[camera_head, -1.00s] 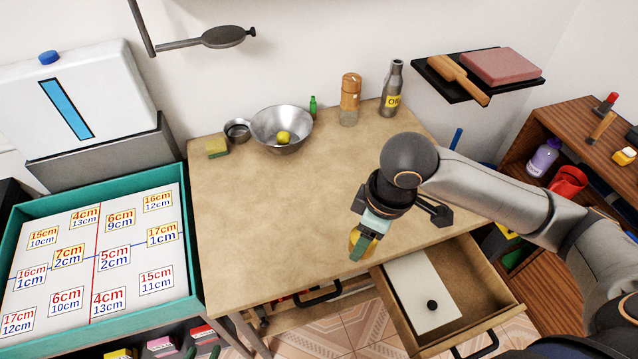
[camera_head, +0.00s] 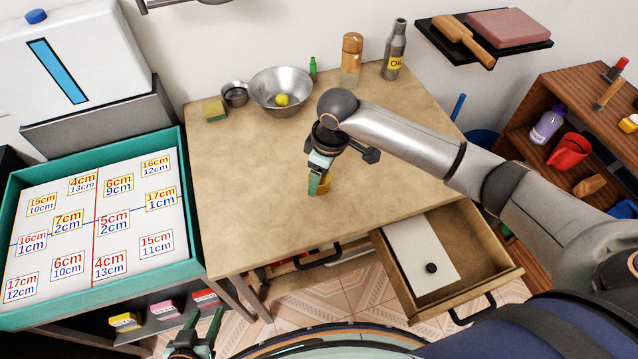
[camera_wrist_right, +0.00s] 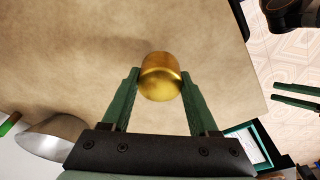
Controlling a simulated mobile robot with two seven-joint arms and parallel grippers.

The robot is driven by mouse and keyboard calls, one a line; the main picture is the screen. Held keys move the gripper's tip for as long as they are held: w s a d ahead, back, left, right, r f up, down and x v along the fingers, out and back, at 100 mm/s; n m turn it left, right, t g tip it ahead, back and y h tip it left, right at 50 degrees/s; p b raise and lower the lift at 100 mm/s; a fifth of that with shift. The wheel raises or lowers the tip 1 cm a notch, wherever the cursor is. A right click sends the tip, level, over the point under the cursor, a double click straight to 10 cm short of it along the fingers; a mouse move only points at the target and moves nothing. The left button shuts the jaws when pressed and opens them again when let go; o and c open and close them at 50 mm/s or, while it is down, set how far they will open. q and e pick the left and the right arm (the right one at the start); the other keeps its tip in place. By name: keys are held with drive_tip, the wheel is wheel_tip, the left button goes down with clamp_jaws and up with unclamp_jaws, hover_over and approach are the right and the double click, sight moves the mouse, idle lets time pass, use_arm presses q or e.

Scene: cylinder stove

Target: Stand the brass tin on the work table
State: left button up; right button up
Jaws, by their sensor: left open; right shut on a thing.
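The brass tin (camera_wrist_right: 160,78) is a small, shiny gold cylinder between the green fingers of my right gripper (camera_wrist_right: 160,84), which is shut on it. In the head view the tin (camera_head: 325,186) shows beside the right gripper (camera_head: 318,182), over the middle front of the work table (camera_head: 240,210). The fingers partly hide it there. I cannot tell whether its base touches the tabletop. My left gripper (camera_head: 203,326) is open and empty, low in front of the table. It also shows at the right of the right wrist view (camera_wrist_right: 297,96).
A steel bowl (camera_head: 281,96) with a yellow fruit, a small cup (camera_head: 235,94), a sponge (camera_head: 214,110) and several bottles stand along the table's back. An open drawer (camera_head: 480,262) juts out front right. The tabletop around the tin is clear.

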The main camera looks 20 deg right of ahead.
sight(327, 178)
drive_tip(key=shift+w+f, duration=0.15)
drive_tip(key=shift+f, duration=1.55)
drive_tip(key=shift+f, duration=0.1)
drive_tip(key=o, duration=1.3)
drive_tip(key=shift+o, duration=0.2)
drive_tip(key=r, duration=0.4)
drive_tip(key=d+r, duration=0.1)
drive_tip(key=r, duration=0.3)
drive_tip(key=s+r, duration=0.1)
drive_tip(key=r, duration=0.3)
drive_tip(key=shift+s+d+p, duration=0.1)
drive_tip(key=shift+d+p, duration=0.05)
drive_tip(key=shift+p, duration=0.25)
